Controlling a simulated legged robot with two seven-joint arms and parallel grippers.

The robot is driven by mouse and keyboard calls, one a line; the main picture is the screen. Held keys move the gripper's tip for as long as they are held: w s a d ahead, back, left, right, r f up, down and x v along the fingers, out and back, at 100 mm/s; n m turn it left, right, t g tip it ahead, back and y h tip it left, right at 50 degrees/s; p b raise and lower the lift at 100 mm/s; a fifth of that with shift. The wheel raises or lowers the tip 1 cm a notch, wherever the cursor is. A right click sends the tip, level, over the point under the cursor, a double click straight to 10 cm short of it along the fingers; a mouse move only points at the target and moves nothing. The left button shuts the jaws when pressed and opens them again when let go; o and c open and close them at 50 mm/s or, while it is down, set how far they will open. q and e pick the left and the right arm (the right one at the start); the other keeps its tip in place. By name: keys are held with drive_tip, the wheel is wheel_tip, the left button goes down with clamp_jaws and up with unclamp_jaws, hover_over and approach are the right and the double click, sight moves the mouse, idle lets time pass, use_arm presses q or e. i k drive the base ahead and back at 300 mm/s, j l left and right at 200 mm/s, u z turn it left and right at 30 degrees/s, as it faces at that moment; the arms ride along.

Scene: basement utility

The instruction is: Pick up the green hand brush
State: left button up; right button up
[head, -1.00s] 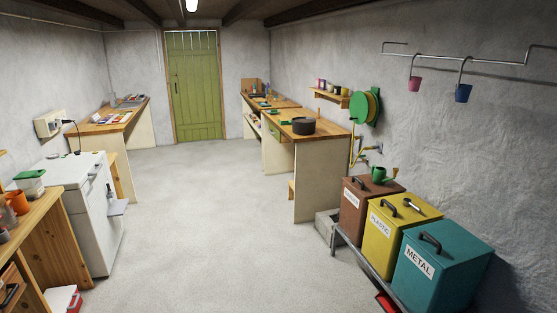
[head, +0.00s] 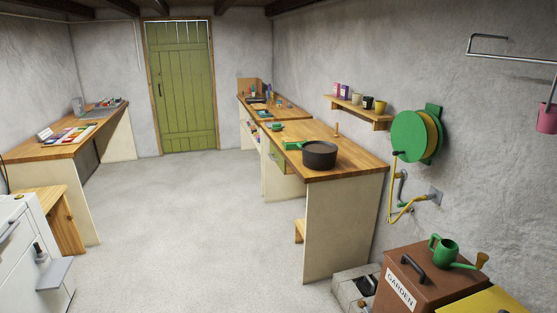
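I cannot clearly make out the green hand brush. A small green thing (head: 293,145) lies just left of the dark pot (head: 319,155) on the right-hand wooden worktop (head: 350,165); I cannot tell whether it is a brush or the pot's handle. Another small green thing (head: 276,126) lies farther back on the worktops, too small to identify. Neither of my grippers is in view.
The brown garden bin (head: 408,275) carries a green watering can (head: 445,250). A grey block (head: 350,285) is on the floor beside it. A white appliance (head: 20,255) is at lower left. The floor (head: 190,220) between is clear toward the green door (head: 184,85).

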sight(277, 127)
drive_tip(key=i, duration=3.85)
drive_tip(key=i+j+u, duration=0.3)
drive_tip(key=i+u, duration=0.15)
drive_tip(key=i+j+u, duration=0.1)
drive_tip(key=i+u, duration=0.3)
drive_tip(key=i, duration=0.25)
drive_tip(key=i+z, duration=0.25)
drive_tip(key=i, duration=0.2)
drive_tip(key=i+j+z, duration=0.25)
drive_tip(key=i, duration=0.15)
drive_tip(key=i+j+z, duration=0.15)
drive_tip(key=i+z, duration=0.15)
drive_tip(key=i, duration=0.15)
